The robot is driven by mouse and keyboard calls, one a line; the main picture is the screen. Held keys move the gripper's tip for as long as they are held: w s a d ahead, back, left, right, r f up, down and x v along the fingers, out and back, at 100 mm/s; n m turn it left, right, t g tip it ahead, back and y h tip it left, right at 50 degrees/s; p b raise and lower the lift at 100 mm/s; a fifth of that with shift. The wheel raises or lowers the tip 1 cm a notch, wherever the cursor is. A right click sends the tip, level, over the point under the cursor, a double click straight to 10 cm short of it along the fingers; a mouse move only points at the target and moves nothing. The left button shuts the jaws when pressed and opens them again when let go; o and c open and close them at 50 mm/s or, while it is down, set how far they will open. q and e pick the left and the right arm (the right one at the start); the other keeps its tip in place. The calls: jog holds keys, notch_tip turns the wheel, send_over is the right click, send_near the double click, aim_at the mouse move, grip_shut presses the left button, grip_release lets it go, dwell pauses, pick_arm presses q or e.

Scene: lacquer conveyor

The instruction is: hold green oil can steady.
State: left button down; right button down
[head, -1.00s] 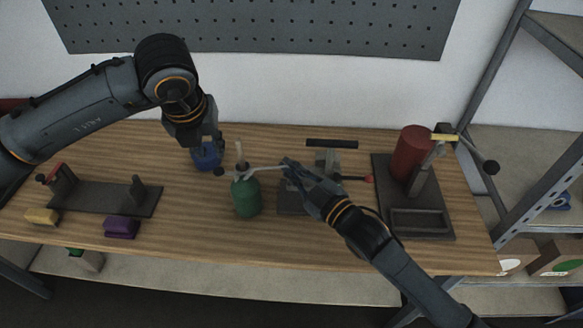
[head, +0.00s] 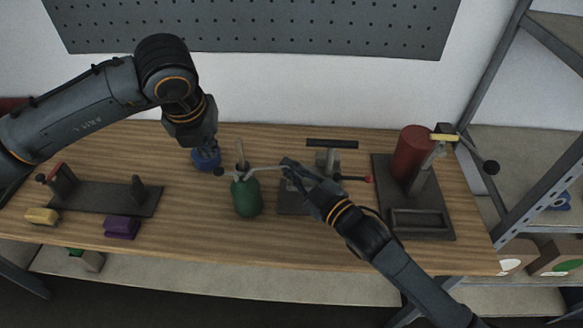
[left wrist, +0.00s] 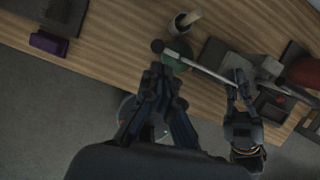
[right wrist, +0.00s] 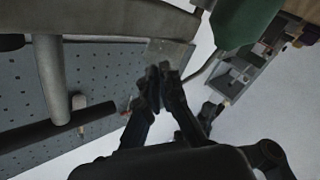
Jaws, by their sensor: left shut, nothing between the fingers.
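The green oil can (head: 246,197) stands upright mid-bench. A pale rod runs across its top, with a dark knob (head: 218,171) at the left end and the other end reaching my right gripper (head: 287,166). The can also shows in the left wrist view (left wrist: 178,57) and, in part, in the right wrist view (right wrist: 245,20). My right fingers (right wrist: 161,75) are close together at the rod's end; whether they grip it is unclear. My left gripper (head: 208,143) is shut and empty, up and left of the can, apart from it.
A cup with a stick (head: 240,155) stands behind the can. A purple block (head: 122,227), a yellow block (head: 42,216) and a dark fixture lie left. A red cylinder (head: 411,153) on a dark stand is right.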

aim_at(222, 173)
dwell(0.4)
pick_arm(q)
jog(key=shift+w+d+r+m+t+h, duration=0.25)
jog(key=shift+w+m+h, duration=0.25)
jog(key=shift+h, duration=0.55)
jog(key=shift+w+d+r+m+t+h, duration=0.15)
jog(key=shift+w+d+r+m+h, duration=0.3)
jog(key=shift+h, duration=0.65)
jog(key=shift+w+d+r+m+t+h, duration=0.15)
jog(key=shift+w+m+h, duration=0.35)
jog(key=shift+h, duration=0.55)
jog(key=shift+w+a, duration=0.1)
jog(key=shift+w, duration=0.05)
jog(key=shift+a+f, duration=0.2)
jog(key=shift+f, duration=1.25)
jog(key=shift+a+f, duration=0.15)
jog(key=shift+f, duration=1.35)
jog(key=shift+a+f, duration=0.2)
jog(key=shift+f, duration=1.25)
jog(key=shift+f, duration=0.4)
